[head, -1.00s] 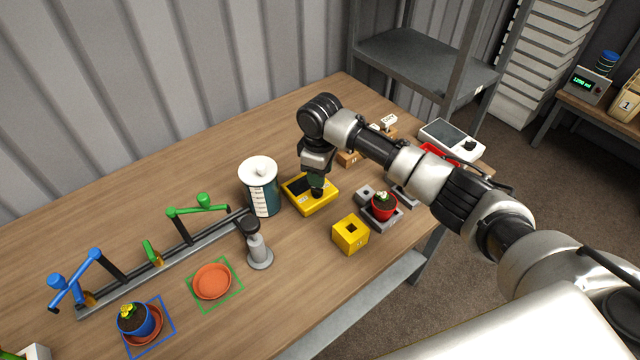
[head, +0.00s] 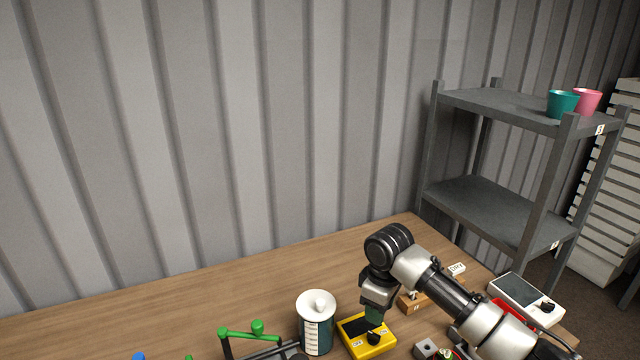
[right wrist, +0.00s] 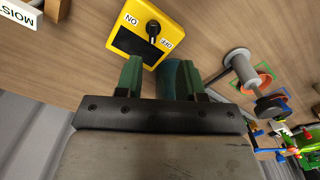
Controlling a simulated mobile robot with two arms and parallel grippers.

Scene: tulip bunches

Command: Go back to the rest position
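My right gripper (head: 374,314) points down just above the yellow device (head: 366,338), which has a dark screen and a black knob. In the right wrist view, the green fingers (right wrist: 162,76) stand apart with nothing held between them. The yellow device (right wrist: 150,32) with its ON and OFF labels lies just beyond the fingertips. A dark teal surface, probably the jar, shows behind the gap between the fingers. My left gripper is in neither view.
A teal jar with a white lid (head: 316,322) stands left of the device. A grey shelf (head: 485,215) stands at the back right, holding a green cup (head: 562,104) and a pink cup (head: 588,101). A white device (head: 527,298) lies right of my arm. The back left table is clear.

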